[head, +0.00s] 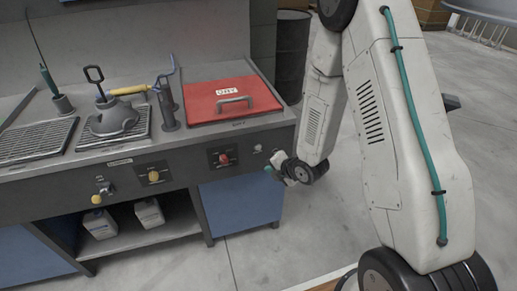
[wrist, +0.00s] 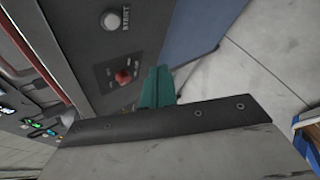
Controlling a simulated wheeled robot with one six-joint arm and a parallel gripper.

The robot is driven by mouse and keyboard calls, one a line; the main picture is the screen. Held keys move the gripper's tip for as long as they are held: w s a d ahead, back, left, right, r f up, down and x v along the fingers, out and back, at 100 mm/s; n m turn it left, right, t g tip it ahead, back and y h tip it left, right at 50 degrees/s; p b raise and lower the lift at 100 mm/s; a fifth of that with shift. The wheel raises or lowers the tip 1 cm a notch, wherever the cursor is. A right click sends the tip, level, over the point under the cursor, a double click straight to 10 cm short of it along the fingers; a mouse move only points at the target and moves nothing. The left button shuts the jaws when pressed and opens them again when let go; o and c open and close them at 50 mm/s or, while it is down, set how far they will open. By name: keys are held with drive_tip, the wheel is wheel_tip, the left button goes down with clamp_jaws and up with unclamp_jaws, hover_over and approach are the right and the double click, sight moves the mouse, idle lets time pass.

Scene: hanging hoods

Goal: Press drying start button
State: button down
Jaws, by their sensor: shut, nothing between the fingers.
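A round pale button marked START (wrist: 111,20) sits on the dark front panel at the top of the wrist view. In the head view it is the small pale button (head: 257,148) at the right end of the panel, under the red lid marked DRY (head: 208,98). My gripper (head: 269,169) is shut and empty, just in front of the panel, below and right of the button. Its teal fingers (wrist: 157,87) show in the wrist view, apart from the button. Whether the fingertips touch the panel cannot be told.
A red knob (head: 223,158) is left of the button; it also shows in the wrist view (wrist: 123,76). Two yellow knobs sit further left. A blue cabinet door (head: 240,206) is below the panel. The floor (head: 300,235) to the right is clear.

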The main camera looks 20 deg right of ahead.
sight(258, 148)
drive_tip(key=shift+w, duration=0.1)
drive_tip(key=shift+w, duration=4.3)
drive_tip(key=shift+w, duration=0.2)
drive_tip(key=shift+w, duration=0.2)
drive_tip(key=shift+w, duration=0.4)
drive_tip(key=shift+s, duration=0.8)
drive_tip(key=shift+s, duration=0.1)
